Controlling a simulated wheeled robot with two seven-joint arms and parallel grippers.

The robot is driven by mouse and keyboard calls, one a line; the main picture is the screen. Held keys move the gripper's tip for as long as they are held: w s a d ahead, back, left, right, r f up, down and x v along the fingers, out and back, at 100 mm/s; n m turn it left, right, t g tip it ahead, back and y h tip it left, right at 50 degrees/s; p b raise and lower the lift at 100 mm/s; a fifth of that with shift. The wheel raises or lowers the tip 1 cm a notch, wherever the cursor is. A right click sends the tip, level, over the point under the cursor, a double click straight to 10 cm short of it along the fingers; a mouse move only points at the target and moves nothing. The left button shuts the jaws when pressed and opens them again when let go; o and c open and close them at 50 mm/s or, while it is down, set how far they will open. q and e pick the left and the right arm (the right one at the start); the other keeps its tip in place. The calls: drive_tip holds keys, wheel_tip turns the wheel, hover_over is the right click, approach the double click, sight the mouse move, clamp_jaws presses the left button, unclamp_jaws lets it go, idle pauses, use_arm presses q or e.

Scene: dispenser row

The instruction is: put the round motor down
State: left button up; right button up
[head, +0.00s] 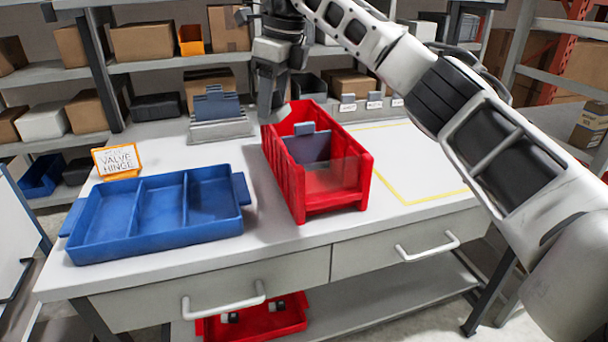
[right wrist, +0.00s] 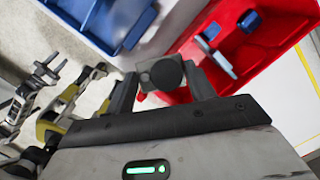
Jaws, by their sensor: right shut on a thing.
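My right gripper (head: 271,108) hangs over the back left of the red bin (head: 366,178) on the table. In the right wrist view its two fingers (right wrist: 164,88) are shut on the round motor (right wrist: 160,72), a small dark grey piece with a round face. In the head view the motor is hard to make out from the fingers. The red bin also shows in the right wrist view (right wrist: 270,48), with blue pieces in it.
A blue tray (head: 150,249) with three compartments stands left of the red bin. An orange-framed sign (head: 117,160) reading VALVE HINGE and a grey stand (head: 220,129) are behind it. A yellow-outlined area (head: 415,165) on the right of the table looks clear where visible.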

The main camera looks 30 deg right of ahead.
drive_tip(key=d+f+m+t, duration=0.1)
drive_tip(key=d+f+m, duration=0.1)
drive_tip(key=f+m, duration=0.1)
drive_tip(key=d+f+m+t+h+b, duration=0.1)
drive_tip(key=d+f+m, duration=0.2)
drive_tip(key=f+m, duration=0.1)
drive_tip(key=d+f+m+t+h+b, duration=0.1)
drive_tip(key=d+f+m, duration=0.2)
drive_tip(key=f, duration=0.3)
drive_tip(key=shift+s+d+f+m, duration=0.1)
drive_tip(key=shift+s+d+m, duration=0.1)
drive_tip(key=shift+d+m, duration=0.1)
drive_tip(key=shift+h, duration=0.3)
drive_tip(key=shift+f, duration=2.15)
drive_tip(key=o, duration=1.1)
use_arm(q)
drive_tip(key=shift+d+f, duration=0.25)
drive_tip(key=shift+f, duration=0.15)
use_arm(e)
drive_tip(key=v, duration=1.2)
drive_tip(key=shift+s, duration=0.2)
use_arm(q)
drive_tip(key=shift+r, duration=0.1)
